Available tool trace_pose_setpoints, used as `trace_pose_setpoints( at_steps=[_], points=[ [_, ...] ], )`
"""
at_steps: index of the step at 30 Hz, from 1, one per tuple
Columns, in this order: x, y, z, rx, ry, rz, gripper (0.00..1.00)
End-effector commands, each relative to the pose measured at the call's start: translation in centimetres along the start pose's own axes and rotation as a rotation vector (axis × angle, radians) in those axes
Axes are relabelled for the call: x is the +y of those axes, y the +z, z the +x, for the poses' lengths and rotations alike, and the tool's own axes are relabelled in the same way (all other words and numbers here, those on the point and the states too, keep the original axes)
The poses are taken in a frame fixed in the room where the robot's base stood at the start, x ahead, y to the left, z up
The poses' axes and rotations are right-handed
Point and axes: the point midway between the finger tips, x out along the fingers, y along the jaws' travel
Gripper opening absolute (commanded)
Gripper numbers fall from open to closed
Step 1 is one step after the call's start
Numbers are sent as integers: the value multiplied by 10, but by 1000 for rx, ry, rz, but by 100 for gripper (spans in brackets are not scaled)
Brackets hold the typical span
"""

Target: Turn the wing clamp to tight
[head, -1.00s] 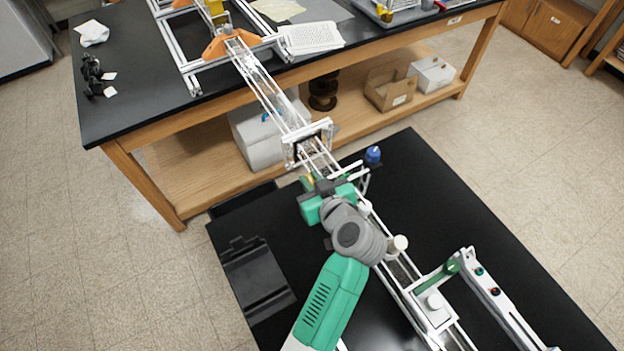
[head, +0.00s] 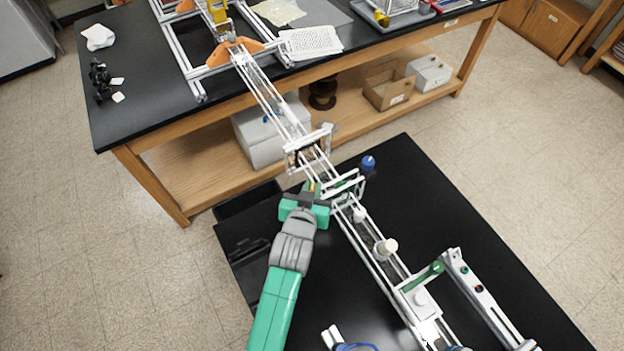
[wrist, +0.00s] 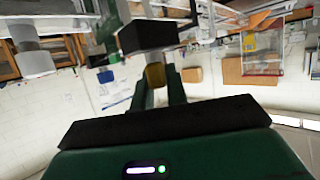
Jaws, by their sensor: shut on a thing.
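My gripper (head: 311,188) is at the white extrusion rail, on its left side near the far edge of the black table. In the wrist view, my gripper's two dark green fingers (wrist: 161,88) are closed around a small yellow piece (wrist: 155,75), which I take to be the wing clamp's wing. A black block (wrist: 147,37) sits just beyond it. In the head view the clamp is mostly hidden by my gripper, and its turn angle cannot be read.
The white rail (head: 372,243) runs diagonally across the black table. A blue knob (head: 368,163) stands right of my gripper, and a white cylinder (head: 386,248) stands on the rail nearer me. A white bracket with a green bar (head: 426,276) is at lower right.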

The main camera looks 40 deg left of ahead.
Motion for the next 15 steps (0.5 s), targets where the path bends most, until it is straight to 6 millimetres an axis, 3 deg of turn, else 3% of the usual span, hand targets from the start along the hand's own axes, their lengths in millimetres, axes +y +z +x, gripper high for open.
trace_pose_setpoints(
  at_steps=[15],
  points=[
    [-3, 8, 6, 6, 447, 186, 0]
  ],
)
